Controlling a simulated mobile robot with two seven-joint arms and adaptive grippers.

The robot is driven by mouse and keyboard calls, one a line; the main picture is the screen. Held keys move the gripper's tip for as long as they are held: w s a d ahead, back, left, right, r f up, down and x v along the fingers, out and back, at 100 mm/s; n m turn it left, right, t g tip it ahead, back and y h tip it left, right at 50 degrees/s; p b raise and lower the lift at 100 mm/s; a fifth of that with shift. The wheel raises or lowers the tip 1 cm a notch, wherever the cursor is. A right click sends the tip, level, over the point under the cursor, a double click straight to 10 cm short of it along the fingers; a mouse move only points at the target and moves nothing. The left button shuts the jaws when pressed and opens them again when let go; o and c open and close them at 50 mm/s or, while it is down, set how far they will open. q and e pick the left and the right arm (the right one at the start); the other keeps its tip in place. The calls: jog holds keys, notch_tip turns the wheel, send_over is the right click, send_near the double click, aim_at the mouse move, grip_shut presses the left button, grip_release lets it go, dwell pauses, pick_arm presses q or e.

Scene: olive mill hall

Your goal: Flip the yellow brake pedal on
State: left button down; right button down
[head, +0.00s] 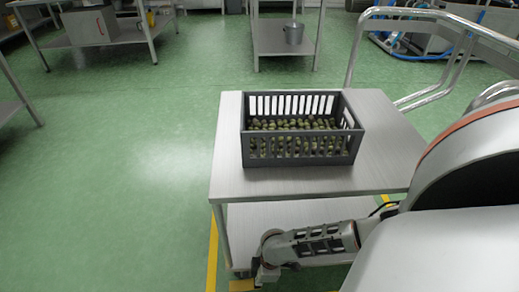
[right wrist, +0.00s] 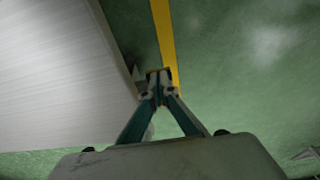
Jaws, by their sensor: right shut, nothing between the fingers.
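The yellow brake pedal (head: 242,285) shows as a small yellow patch low by the cart's near left leg, at the bottom edge of the head view. My right gripper (head: 266,274) is just right of it, low beside the lower shelf; I cannot tell whether they touch. In the right wrist view my right gripper (right wrist: 158,74) is shut and empty, its fingertips together over the yellow floor line. The pedal cannot be made out clearly there. The steel cart (head: 385,150) stands in front of me. My left gripper is out of view.
A grey crate (head: 300,162) of olives stands on the cart's top shelf. The lower shelf (head: 300,212) is close to my right arm. A yellow line (head: 212,255) runs along the green floor. Open floor lies left; steel tables (head: 95,35) stand behind.

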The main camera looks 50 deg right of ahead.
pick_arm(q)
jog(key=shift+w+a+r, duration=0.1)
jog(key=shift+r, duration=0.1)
pick_arm(e)
jog(key=shift+s+d+f, duration=0.15)
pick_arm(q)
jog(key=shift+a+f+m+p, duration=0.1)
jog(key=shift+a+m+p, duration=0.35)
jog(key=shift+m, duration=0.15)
pick_arm(e)
jog(key=shift+s+d+f, duration=0.25)
jog(key=shift+s+f, duration=0.05)
jog(key=shift+f, duration=0.25)
jog(key=shift+s+d+f, duration=0.2)
jog(key=shift+s+f, duration=0.1)
jog(key=shift+f, duration=0.25)
